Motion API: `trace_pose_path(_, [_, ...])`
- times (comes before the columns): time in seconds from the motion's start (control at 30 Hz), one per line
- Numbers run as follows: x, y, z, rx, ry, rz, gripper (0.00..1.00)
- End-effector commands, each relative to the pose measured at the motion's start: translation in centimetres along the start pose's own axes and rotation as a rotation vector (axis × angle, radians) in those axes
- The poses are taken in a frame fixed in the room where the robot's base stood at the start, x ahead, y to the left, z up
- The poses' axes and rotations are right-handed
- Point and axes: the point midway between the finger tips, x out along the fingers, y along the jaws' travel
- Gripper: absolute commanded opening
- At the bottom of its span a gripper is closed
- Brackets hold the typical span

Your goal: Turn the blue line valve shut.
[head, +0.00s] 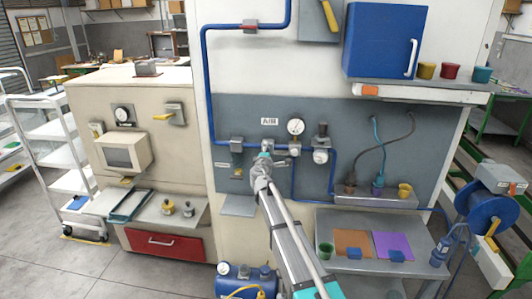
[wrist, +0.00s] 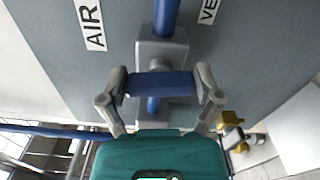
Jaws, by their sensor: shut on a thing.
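The blue line valve shows in the wrist view as a grey body (wrist: 160,48) on a blue pipe (wrist: 167,15), with a blue handle (wrist: 162,84) in front. The handle lies crosswise to the pipe. My gripper (wrist: 163,86) is shut on the handle, one finger at each end. In the head view my gripper (head: 266,153) is at the grey wall panel, just below the AIR label (head: 269,121). There my gripper and arm hide most of the valve. The blue pipe (head: 232,145) runs level to it from the left.
A gauge (head: 295,126) and a regulator (head: 321,150) stand close right of my gripper. A second valve (head: 237,146) is close on the left. A shelf with an orange mat (head: 353,243) and a purple mat (head: 393,245) juts out lower right.

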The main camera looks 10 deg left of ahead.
Motion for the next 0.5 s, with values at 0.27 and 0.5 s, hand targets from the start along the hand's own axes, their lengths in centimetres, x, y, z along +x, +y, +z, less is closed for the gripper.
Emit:
trace_pose_path(0.27, [-0.11, -0.12, 0.01, 0.143, 0.001, -0.001, 0.35])
trace_pose_path(0.5, [-0.12, -0.14, 0.03, 0.182, 0.0, -0.001, 0.35])
